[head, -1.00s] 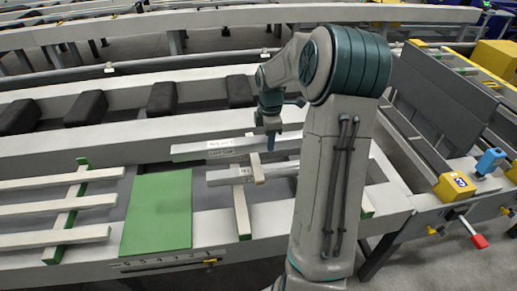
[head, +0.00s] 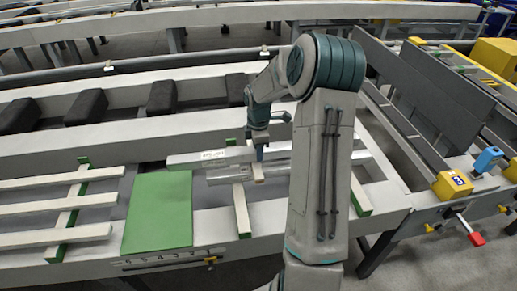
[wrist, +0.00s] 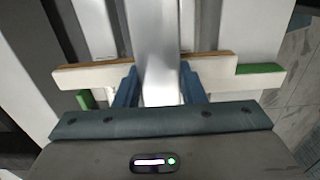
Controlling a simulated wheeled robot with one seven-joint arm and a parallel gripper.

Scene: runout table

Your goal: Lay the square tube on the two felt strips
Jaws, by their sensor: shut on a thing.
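In the wrist view the tube (wrist: 160,50) passes between my two blue fingers (wrist: 160,90). It crosses over a cream strip (wrist: 215,70) with a green end; I cannot tell if they touch. In the head view one strip (head: 241,212) shows at the near side of the gripper. A second strip (head: 360,197) is partly hidden behind my arm.
A green mat (head: 158,212) lies to the left, beside a rack with several cream slats (head: 50,208). Dark blocks (head: 162,97) stand along the beam behind. A yellow box (head: 452,184) is at right.

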